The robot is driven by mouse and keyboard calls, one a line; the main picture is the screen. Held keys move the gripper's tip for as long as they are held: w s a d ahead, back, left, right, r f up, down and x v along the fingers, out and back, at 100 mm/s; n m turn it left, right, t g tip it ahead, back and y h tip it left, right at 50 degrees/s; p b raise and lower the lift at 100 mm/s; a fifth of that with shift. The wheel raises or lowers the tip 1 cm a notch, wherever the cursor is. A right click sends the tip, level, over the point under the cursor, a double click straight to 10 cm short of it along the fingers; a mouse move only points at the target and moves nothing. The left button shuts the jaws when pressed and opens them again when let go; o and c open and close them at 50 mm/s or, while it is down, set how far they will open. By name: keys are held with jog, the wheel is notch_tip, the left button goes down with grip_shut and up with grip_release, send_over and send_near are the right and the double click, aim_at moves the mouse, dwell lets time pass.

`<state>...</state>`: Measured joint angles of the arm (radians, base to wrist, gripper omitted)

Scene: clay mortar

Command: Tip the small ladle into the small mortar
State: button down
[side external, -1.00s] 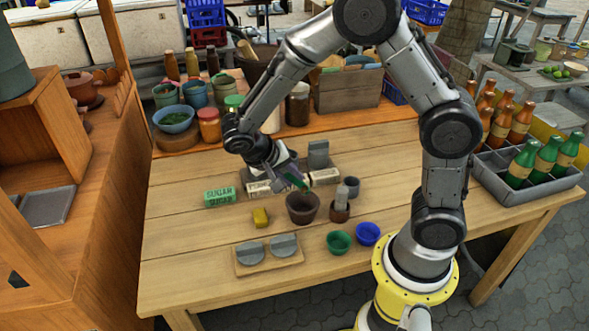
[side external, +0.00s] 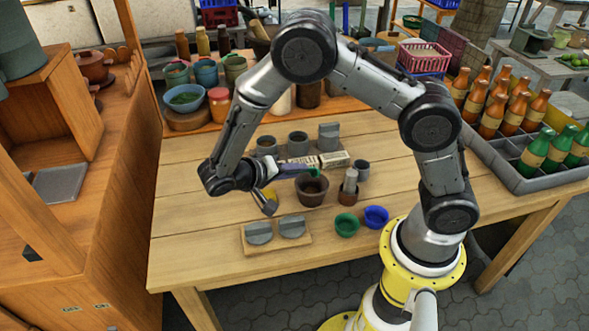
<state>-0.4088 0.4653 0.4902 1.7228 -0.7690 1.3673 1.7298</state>
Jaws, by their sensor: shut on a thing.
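A dark brown, open-topped mortar (side external: 312,193) stands upright on the wooden table in the side external view. My gripper (side external: 288,170) is just left of it and above it, pointing right with its tool lying nearly level. It is shut on what looks like the small ladle (side external: 309,172), whose green end shows over the mortar's back rim. The ladle is small and partly covered by the fingers; I cannot tell its contents or exact tilt. The inside of the mortar looks dark.
Grey cups (side external: 297,143) and a pale labelled box (side external: 334,160) stand behind. A brown cup with a pestle (side external: 349,184) is close at right. A green bowl (side external: 346,224), a blue bowl (side external: 376,216) and a board (side external: 277,245) are in front. A yellow block (side external: 269,203) is below my wrist.

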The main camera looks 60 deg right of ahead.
dwell(0.5)
jog(key=shift+y, duration=0.3)
jog(key=shift+a+f+t, duration=0.25)
jog(key=shift+f+t, duration=0.2)
jog(key=shift+t, duration=0.05)
jog(key=shift+s+d+r+n+y, duration=0.15)
jog(key=shift+n+y, duration=0.15)
jog(key=shift+y, duration=0.3)
jog(key=d+r, duration=0.1)
jog(key=r+y, duration=0.1)
jog(key=r, duration=0.1)
jog(key=shift+d+y, duration=0.3)
jog(key=shift+d, duration=0.1)
jog(key=y, duration=0.1)
jog(key=d+r+y, duration=0.1)
jog(key=y, duration=0.1)
jog(key=d+r+t+y, duration=0.1)
jog(key=shift+s+d+r+m+y, duration=0.1)
jog(key=shift+s+r+m+y, duration=0.05)
jog(key=shift+s+m+y, duration=0.2)
jog(key=shift+s+d+r+t+y, duration=0.15)
jog(key=shift+d+r+t+y, duration=0.25)
jog(key=shift+y, duration=0.5)
jog(key=shift+s+d+r+t+y, duration=0.1)
jog(key=shift+d+r+t+y, duration=0.1)
jog(key=shift+d+r+y, duration=0.55)
jog(key=shift+a+f, duration=0.15)
